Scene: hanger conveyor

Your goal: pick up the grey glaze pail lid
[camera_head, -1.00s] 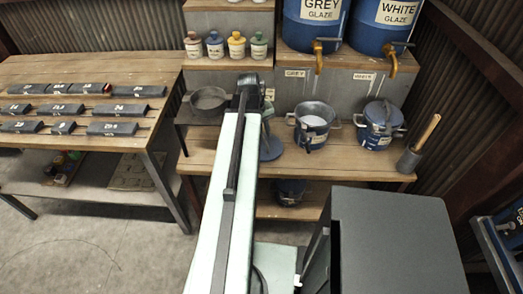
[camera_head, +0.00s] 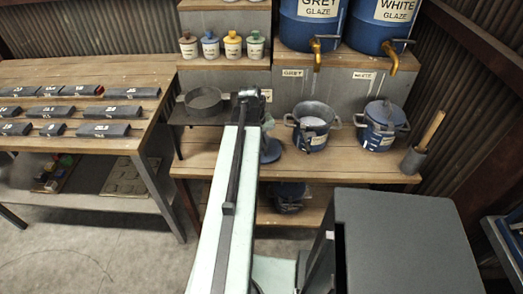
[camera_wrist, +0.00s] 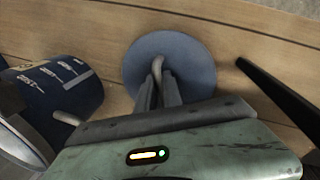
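The grey glaze pail lid is a round blue-grey disc (camera_wrist: 196,58) with a small bent grey handle, in the wrist view. In the head view the lid (camera_head: 270,152) shows partly behind my arm, over the wooden bench beside the open grey glaze pail (camera_head: 312,122). My gripper (camera_wrist: 157,78) is over the lid, its two fingers close together with the handle between their tips. It looks shut on the handle. The lid appears to lie on the bench; I cannot tell whether there is a gap beneath it. The fingertips are hidden in the head view.
A lidded blue pail (camera_head: 382,124) and a grey pot with a wooden stick (camera_head: 415,160) stand to the right. A shallow dark pan (camera_head: 204,102) is to the left. A dark cabinet (camera_head: 405,235) is at front right. In the wrist view, a blue pail (camera_wrist: 60,90) is close at left.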

